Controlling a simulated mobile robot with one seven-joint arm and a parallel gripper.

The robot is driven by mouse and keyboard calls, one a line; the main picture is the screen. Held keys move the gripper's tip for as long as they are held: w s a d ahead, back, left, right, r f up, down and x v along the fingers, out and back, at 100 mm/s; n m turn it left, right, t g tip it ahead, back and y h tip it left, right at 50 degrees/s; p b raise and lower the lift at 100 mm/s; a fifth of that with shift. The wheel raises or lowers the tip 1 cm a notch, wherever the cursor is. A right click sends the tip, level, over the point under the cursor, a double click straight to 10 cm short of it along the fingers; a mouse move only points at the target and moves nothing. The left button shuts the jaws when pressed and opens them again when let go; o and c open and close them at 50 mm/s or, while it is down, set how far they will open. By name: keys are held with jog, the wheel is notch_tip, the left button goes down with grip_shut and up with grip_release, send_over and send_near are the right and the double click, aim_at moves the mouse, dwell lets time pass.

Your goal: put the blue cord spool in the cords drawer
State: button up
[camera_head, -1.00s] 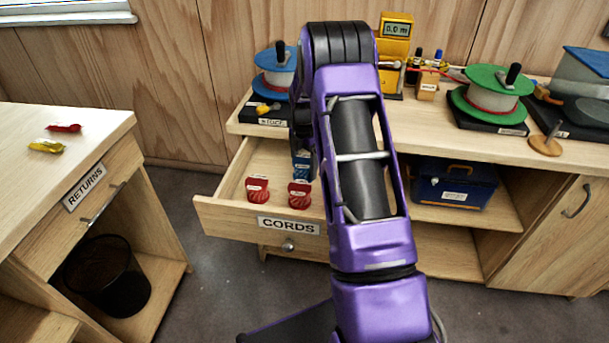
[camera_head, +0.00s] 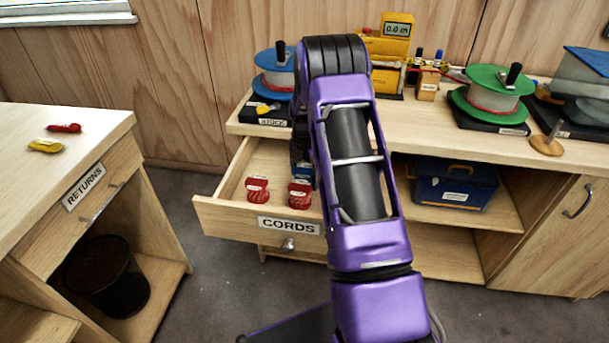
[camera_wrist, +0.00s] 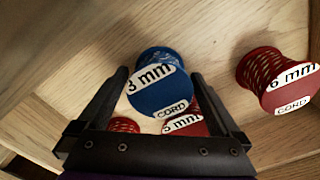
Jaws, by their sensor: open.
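The blue cord spool (camera_wrist: 160,92), labelled 3 mm CORD, is in the open cords drawer (camera_head: 218,212). In the head view its blue side (camera_head: 304,172) shows only partly beside my arm, behind the red spools. My gripper (camera_wrist: 160,76) is open, with one finger on each side of the blue spool in the wrist view. I cannot tell whether the fingers touch it. The head view hides my gripper behind my arm.
Red cord spools stand in the drawer, one at the left (camera_head: 257,189) and one beside it (camera_head: 299,193); the wrist view shows another red one at right (camera_wrist: 278,80). Large blue (camera_head: 275,70) and green (camera_head: 492,90) reels stand on the counter. A blue toolbox (camera_head: 456,184) sits on a shelf.

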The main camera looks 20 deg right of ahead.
notch_tip(320, 180, up, 12)
jog(key=p, duration=0.1)
jog(key=shift+r, duration=0.2)
dwell(0.5)
